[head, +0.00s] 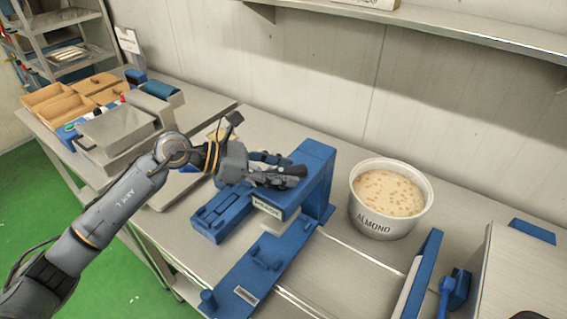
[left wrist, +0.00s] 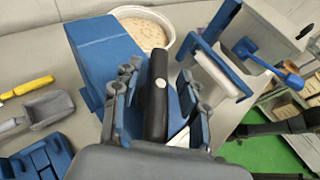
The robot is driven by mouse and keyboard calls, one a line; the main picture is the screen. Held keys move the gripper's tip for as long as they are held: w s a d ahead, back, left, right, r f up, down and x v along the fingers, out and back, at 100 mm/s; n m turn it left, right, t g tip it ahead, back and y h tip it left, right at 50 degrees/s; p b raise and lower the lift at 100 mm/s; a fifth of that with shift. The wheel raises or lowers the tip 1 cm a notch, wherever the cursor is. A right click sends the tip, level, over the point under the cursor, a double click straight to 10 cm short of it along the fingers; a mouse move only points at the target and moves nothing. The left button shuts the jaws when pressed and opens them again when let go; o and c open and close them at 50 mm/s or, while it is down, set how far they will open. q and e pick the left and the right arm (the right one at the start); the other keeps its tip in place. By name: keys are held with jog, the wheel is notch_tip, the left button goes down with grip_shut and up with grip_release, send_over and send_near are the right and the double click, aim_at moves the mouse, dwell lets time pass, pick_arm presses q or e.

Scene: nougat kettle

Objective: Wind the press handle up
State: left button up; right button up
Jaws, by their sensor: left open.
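The blue press (head: 316,160) stands on the steel bench, with a label on its front. Its dark handle (head: 297,171) sticks out at the top, partly covered by my gripper. My left gripper (head: 275,170) is at the handle, above the press's front. In the left wrist view the black handle (left wrist: 157,95) lies between the two fingers of my left gripper (left wrist: 158,100). The fingers are open, one on each side of it, and do not look closed on it. The blue press body (left wrist: 104,55) shows behind the left finger.
A white tub marked ALMOND (head: 382,224) stands right of the press. A blue base plate (head: 262,275) lies in front. A grey scoop (left wrist: 48,108) and a yellow-handled tool (left wrist: 28,87) lie left in the wrist view. Wooden boxes (head: 72,105) stand at the far left.

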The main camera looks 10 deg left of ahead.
pick_arm(q)
jog(key=shift+w+d+f, duration=0.1)
jog(key=shift+d, duration=0.05)
grip_shut()
jog(key=shift+n+t+y, duration=0.3)
jog(key=shift+n+t, duration=0.2)
grip_release()
